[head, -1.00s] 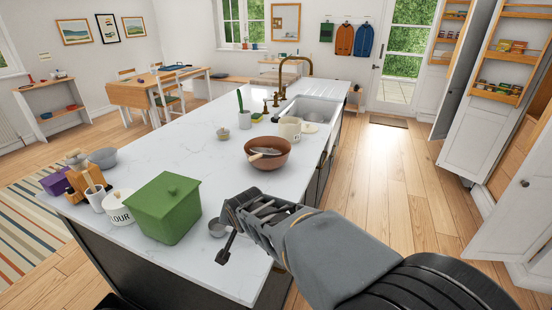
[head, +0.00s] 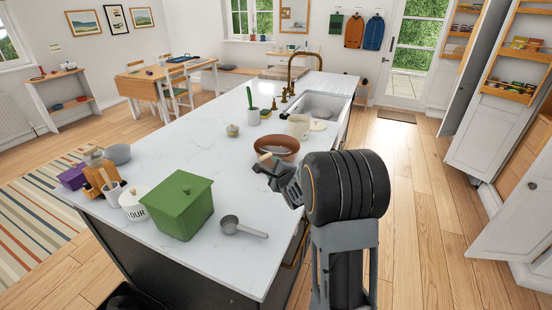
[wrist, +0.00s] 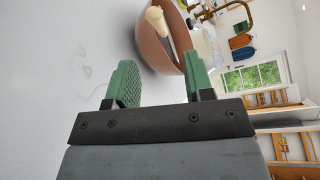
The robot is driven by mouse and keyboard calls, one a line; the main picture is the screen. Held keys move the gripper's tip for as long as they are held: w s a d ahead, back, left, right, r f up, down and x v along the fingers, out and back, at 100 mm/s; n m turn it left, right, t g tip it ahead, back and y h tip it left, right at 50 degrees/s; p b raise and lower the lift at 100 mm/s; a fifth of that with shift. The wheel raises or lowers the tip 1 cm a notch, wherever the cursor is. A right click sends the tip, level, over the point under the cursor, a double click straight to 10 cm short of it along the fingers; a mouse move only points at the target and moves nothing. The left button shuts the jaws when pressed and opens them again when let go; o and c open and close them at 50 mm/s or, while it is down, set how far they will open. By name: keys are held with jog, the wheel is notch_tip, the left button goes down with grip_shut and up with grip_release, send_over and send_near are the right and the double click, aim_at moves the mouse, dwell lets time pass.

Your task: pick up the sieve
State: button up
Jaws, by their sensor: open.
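A brown bowl (head: 287,143) stands on the white island counter; the wrist view shows it too (wrist: 150,45). A utensil with a pale, rounded handle (wrist: 157,20) leans in the bowl; its other end is hidden, so I cannot tell whether it is the sieve. A grey metal cup with a long handle (head: 229,223) lies near the counter's front edge; I see no mesh. My gripper (head: 266,170) is open and empty near the bowl's front side. In the wrist view its green fingers (wrist: 160,78) are apart, with the bowl and handle beyond them.
A green lidded box (head: 180,205), a white flour canister (head: 134,204) and a utensil pot stand at the counter's front left. The counter's middle (head: 185,140) is clear.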

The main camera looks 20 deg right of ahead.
aim_at(266, 158)
jog(key=w, duration=0.3)
jog(key=shift+w+d+f, duration=0.15)
jog(key=shift+w+f, duration=0.15)
jog(key=shift+w, duration=0.1)
jog(key=shift+w+d+f+p, duration=0.15)
jog(key=shift+w+p, duration=0.25)
jog(key=shift+w, duration=0.55)
jog(key=shift+w+a+f+p, duration=0.1)
jog(key=shift+w+f+p, duration=0.3)
jog(key=shift+w, duration=0.6)
jog(key=shift+w+d+f+p, duration=0.1)
jog(key=shift+w+p, duration=0.35)
jog(key=shift+w, duration=0.5)
jog(key=shift+c, duration=0.5)
grip_shut()
jog(key=shift+r, duration=0.1)
